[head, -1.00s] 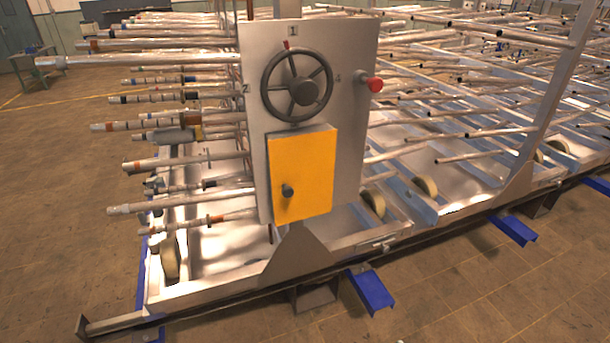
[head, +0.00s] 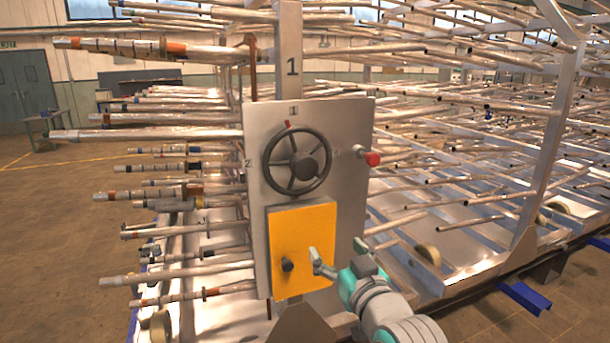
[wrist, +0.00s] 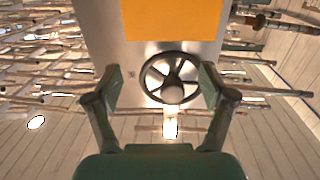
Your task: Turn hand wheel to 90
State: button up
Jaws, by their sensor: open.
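The dark hand wheel (head: 297,161) is mounted on the upper part of a grey panel (head: 352,125). A red mark on the wheel's rim is at the top, by the number 1; a 2 is to the left. In the wrist view the wheel (wrist: 147,80) shows upside down, below the yellow door (wrist: 170,20). My gripper (head: 318,262) is in front of the yellow door, lower than the wheel and apart from it. In the wrist view my gripper (wrist: 160,88) is open, with nothing between its fingers and the wheel seen beyond them.
A red knob (head: 373,159) sticks out from the panel's right edge. A black knob (head: 287,265) is on the yellow door (head: 300,225). Long metal tubes (head: 160,135) extend on both sides of the panel. Blue feet (head: 523,297) stand on the floor at right.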

jog(key=n+y, duration=0.1)
send_near(307, 168)
jog(key=x, duration=1.1)
grip_shut()
